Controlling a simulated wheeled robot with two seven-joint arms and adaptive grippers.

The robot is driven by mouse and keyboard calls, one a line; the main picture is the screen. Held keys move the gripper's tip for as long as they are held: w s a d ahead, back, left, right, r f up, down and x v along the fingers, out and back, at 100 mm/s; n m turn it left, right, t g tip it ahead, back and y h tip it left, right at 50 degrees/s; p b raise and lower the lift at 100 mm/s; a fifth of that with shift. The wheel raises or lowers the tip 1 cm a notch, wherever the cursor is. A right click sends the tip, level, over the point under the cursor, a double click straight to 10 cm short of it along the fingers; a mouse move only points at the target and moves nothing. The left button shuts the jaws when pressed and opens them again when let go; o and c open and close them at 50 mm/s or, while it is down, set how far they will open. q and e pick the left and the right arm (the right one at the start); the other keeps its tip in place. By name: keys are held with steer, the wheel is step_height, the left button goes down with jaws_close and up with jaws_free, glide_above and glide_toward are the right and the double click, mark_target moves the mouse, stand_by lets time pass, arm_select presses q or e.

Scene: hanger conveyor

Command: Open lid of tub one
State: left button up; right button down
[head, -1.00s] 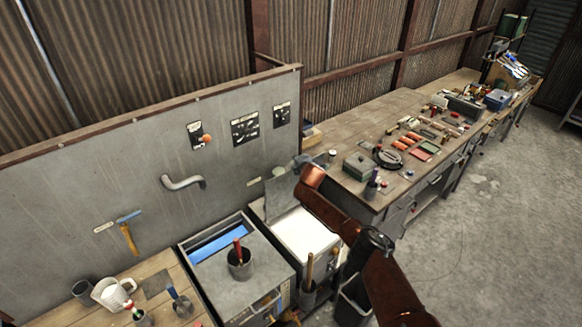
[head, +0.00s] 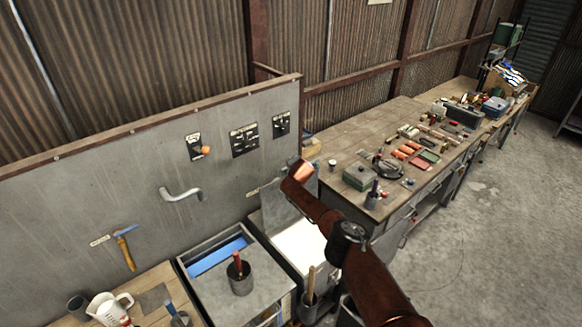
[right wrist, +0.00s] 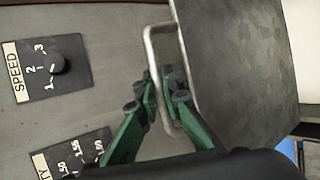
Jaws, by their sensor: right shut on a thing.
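In the head view the right-hand tub has a white inside (head: 300,247), and its grey lid (head: 279,208) stands raised near upright at the back. In the right wrist view my right gripper (right wrist: 165,88) is shut on the lid's pale metal handle (right wrist: 150,48), with the grey lid plate (right wrist: 240,70) to the right. In the head view my right arm reaches over this tub and hides part of the lid and the gripper. The left-hand tub (head: 190,262) shows blue liquid (head: 218,256) and is partly covered by a grey surface. No tub number is readable. My left gripper is out of view.
A grey panel (head: 100,190) with dials and a bent pipe (head: 181,194) stands behind the tubs. A dark cup (head: 240,281) with a red-handled tool stands on the left tub. A tool-covered workbench (head: 370,130) is at right, with open floor beyond.

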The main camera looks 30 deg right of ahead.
steer(key=shift+r, duration=0.2)
steer(key=c, duration=2.1)
jaws_free()
steer(key=shift+f, duration=0.1)
steer(key=shift+o, duration=0.3)
steer(key=shift+s, duration=0.1)
steer(key=shift+s+a, duration=0.1)
steer(key=shift+s, duration=0.2)
steer(key=v, duration=1.1)
